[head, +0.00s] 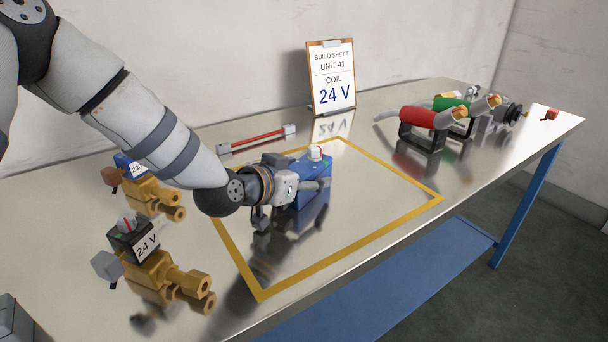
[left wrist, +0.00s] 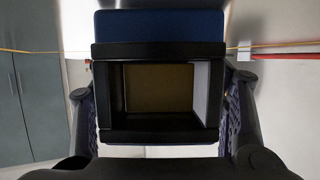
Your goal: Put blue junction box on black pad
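The blue junction box (head: 309,172), with a white and red knob on top, is upright inside the yellow outline. Blue also shows at the top of the left wrist view (left wrist: 160,26). My left gripper (head: 293,203) is at the box, with fingers partly across its near side. In the left wrist view, its fingers flank a hollow black square frame (left wrist: 160,136) below the blue part. I cannot tell whether they press on it, nor whether the box is lifted. I cannot make out a flat black pad. My right gripper is not in view.
A brass valve with a black 24 V box (head: 133,240) stands front left; another with a blue box (head: 129,166) is behind it. A red bar (head: 258,138), a 24 V sheet (head: 331,80) and red and green rolls (head: 425,118) stand around the yellow outline (head: 390,173).

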